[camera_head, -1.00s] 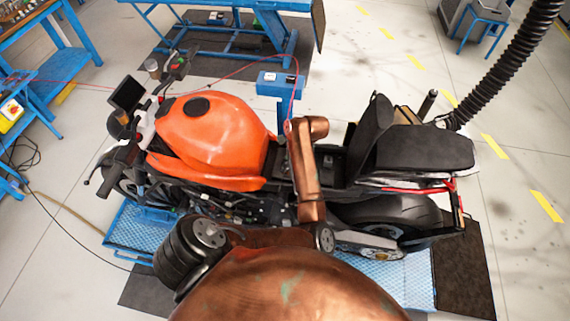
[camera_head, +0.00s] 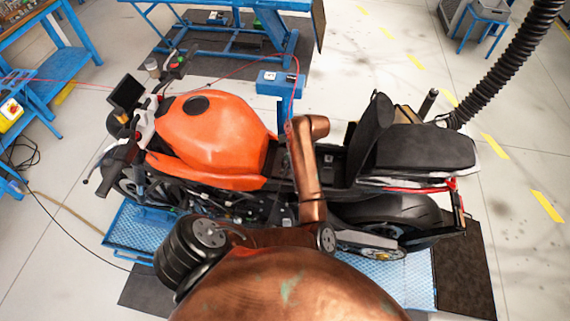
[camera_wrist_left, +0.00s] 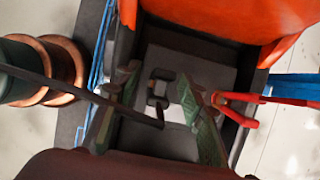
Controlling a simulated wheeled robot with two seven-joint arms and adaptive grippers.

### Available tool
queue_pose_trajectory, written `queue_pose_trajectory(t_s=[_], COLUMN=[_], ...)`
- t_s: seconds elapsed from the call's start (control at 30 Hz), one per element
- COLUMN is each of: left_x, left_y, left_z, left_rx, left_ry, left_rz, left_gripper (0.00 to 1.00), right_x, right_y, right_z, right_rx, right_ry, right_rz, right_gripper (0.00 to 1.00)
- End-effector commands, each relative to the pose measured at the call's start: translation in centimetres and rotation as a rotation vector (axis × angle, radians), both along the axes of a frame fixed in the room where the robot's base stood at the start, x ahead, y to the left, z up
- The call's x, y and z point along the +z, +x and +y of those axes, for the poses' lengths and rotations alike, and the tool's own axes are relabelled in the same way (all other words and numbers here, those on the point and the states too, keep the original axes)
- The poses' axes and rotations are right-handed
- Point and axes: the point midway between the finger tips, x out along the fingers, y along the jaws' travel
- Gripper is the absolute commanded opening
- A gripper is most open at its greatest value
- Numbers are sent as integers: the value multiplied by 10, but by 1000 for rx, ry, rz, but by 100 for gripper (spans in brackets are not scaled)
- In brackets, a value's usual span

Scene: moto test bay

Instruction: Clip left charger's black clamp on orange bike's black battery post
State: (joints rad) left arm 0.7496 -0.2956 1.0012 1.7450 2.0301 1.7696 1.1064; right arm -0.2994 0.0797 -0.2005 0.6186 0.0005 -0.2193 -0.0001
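The orange bike (camera_head: 210,130) stands across the head view, its seat raised over an open bay. My copper left arm reaches over that bay; its gripper is hard to make out there. In the left wrist view the green fingers of my left gripper (camera_wrist_left: 160,98) are spread over a grey surface in the bay. A small dark fitting (camera_wrist_left: 158,86) lies between them; I cannot tell whether it is the black clamp or the battery post. A black cable (camera_wrist_left: 80,94) crosses in front of the left finger. A red clamp (camera_wrist_left: 240,108) is right of the fingers. My right gripper is out of view.
A blue box (camera_head: 280,82) with a red cable stands behind the bike. A yellow box (camera_head: 10,113) sits on the blue rack at the left. The raised seat (camera_head: 370,140) borders the bay on the right. A black hose (camera_head: 510,60) hangs at the far right.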

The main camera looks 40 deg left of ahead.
Motion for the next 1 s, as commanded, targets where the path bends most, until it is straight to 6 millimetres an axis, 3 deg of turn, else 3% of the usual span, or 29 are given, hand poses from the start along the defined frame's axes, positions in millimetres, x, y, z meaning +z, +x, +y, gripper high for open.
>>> queue_pose_trajectory(t_s=[0.5, 0.7, 1.0], left_x=[89, 105, 108], left_y=[18, 20, 21], left_z=[-33, -38, -39], left_rx=[-2, 0, -1], left_ry=[0, 0, 1], left_rz=[-5, -2, -2], left_gripper=[37, 37, 37], right_x=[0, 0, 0], right_y=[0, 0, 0], right_z=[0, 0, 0], right_rx=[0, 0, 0], right_ry=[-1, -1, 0], right_rz=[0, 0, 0], right_gripper=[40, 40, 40])
